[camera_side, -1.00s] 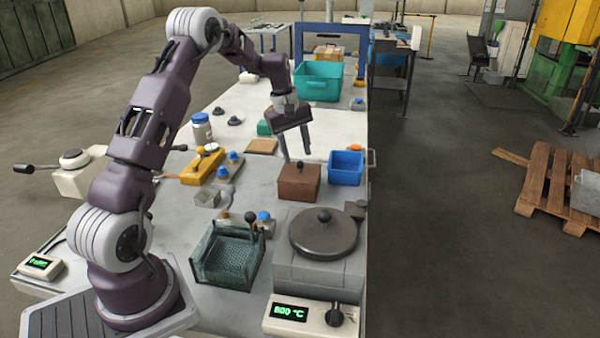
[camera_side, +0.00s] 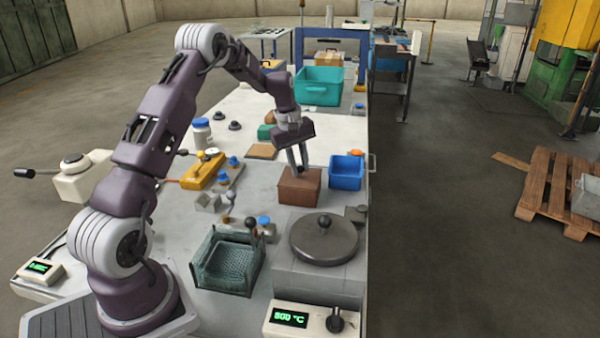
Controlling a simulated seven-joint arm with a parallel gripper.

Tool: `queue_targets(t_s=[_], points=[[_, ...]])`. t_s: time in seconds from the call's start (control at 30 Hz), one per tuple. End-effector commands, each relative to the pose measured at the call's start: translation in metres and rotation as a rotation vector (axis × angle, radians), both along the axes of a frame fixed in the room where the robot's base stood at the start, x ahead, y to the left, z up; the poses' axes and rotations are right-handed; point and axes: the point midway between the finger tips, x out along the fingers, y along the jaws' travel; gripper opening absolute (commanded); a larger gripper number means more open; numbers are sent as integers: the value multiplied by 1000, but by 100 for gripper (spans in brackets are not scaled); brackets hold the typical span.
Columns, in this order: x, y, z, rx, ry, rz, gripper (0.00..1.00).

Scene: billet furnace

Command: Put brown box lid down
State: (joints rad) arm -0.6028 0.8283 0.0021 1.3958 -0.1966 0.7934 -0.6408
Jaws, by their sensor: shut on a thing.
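The brown box (camera_side: 299,191) stands on the grey table, left of the blue bin. Its brown lid (camera_side: 290,177) appears seated on top, with no clear gap showing. My gripper (camera_side: 298,169) points down from above the box. Its two fingers are shut on the lid's small knob, which they largely hide. A flat tan plate (camera_side: 261,151) lies on the table to the upper left of the box.
A blue bin (camera_side: 347,172) stands close right of the box. A round dark furnace cover (camera_side: 323,240) with a knob is in front. A green mesh basket (camera_side: 228,262) is front left. A yellow fixture (camera_side: 203,172) stands left. A teal crate (camera_side: 318,85) is behind.

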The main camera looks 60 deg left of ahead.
Motion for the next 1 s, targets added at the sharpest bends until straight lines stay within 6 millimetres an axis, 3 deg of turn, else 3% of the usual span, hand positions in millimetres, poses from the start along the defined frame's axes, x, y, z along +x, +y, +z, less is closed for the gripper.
queue_targets(t_s=[0.3,0.47,0.8,0.87,1.0], points=[[1,1,72,4,-6,0,0],[-4,8,92,1,-2,2,0],[-76,86,48,-2,0,6,0],[-84,92,42,-2,-1,4,0],[-90,96,8,-4,2,1,0]])
